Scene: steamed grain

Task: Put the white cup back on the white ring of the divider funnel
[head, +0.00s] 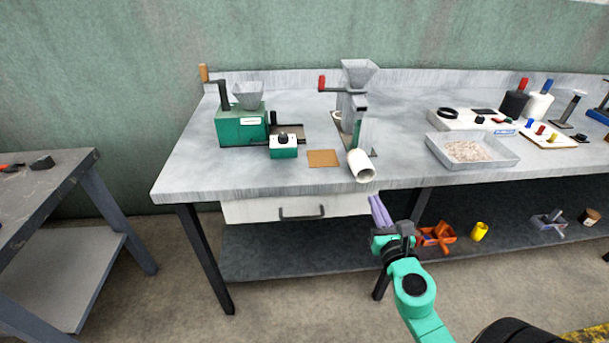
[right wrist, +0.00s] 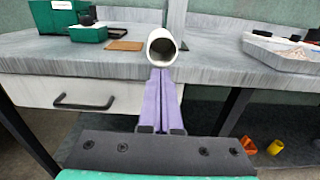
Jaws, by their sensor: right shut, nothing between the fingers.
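The white cup (head: 362,166) lies tipped on its side at the front edge of the bench, open mouth towards me. It also shows in the right wrist view (right wrist: 162,47), just beyond the fingertips. Behind it stands a grey device with a funnel on top (head: 359,74) and a red-ended crank. A small pale curved part (head: 338,119) shows beside its post; I cannot tell whether this is the white ring. My right gripper (head: 377,203), with purple fingers, is in front of the bench below the cup. Its fingers (right wrist: 160,76) are shut and empty. My left gripper is out of view.
A green machine with a hopper (head: 243,126), a small green box (head: 284,150) and a brown mat (head: 323,158) are left of the cup. A grey tray of grain (head: 497,153) is to the right. A drawer with a handle (head: 302,213) is under the bench top.

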